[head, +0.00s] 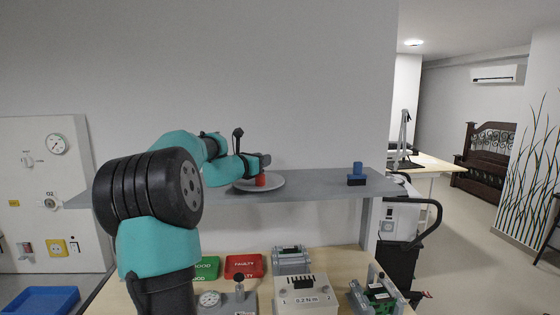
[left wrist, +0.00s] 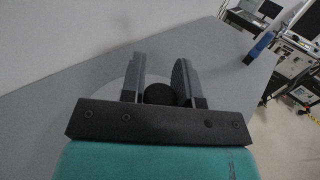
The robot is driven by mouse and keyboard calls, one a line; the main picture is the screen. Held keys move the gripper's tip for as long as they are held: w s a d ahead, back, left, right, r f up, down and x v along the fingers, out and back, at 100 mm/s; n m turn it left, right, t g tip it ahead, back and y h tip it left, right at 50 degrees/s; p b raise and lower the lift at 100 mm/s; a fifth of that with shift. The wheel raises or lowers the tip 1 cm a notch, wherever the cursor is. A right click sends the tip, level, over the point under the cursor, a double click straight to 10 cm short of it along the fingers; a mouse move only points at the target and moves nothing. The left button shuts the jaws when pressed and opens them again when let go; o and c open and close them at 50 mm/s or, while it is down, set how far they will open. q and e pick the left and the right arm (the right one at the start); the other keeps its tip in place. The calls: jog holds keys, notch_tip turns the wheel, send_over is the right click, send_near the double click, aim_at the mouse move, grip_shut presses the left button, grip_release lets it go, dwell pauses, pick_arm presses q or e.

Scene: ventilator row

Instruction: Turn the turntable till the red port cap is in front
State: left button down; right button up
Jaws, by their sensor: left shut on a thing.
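The turntable (head: 278,184) is a pale grey round plate on the grey shelf; part of it shows in the left wrist view (left wrist: 151,70). The red port cap (head: 261,181) is on the side of the plate that faces the head camera, just below my left gripper (head: 264,161). In the left wrist view my left gripper (left wrist: 160,82) has its two fingers on either side of a dark round knob (left wrist: 160,95) and is shut on it. No red shows in that view. The back of the plate is partly hidden by the gripper. My right gripper is not in view.
A blue and black object (head: 357,170) stands at the right of the shelf (head: 320,183). Below, the bench holds a green tray (head: 206,267), a red tray (head: 244,265), a white box (head: 303,297) and other devices.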

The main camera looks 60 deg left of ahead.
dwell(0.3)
pick_arm(q)
jog(key=c, duration=0.9)
grip_release()
jog(key=shift+o, duration=0.2)
jog(key=shift+s, duration=0.1)
jog(key=v, duration=1.7)
jog(key=shift+d, duration=0.25)
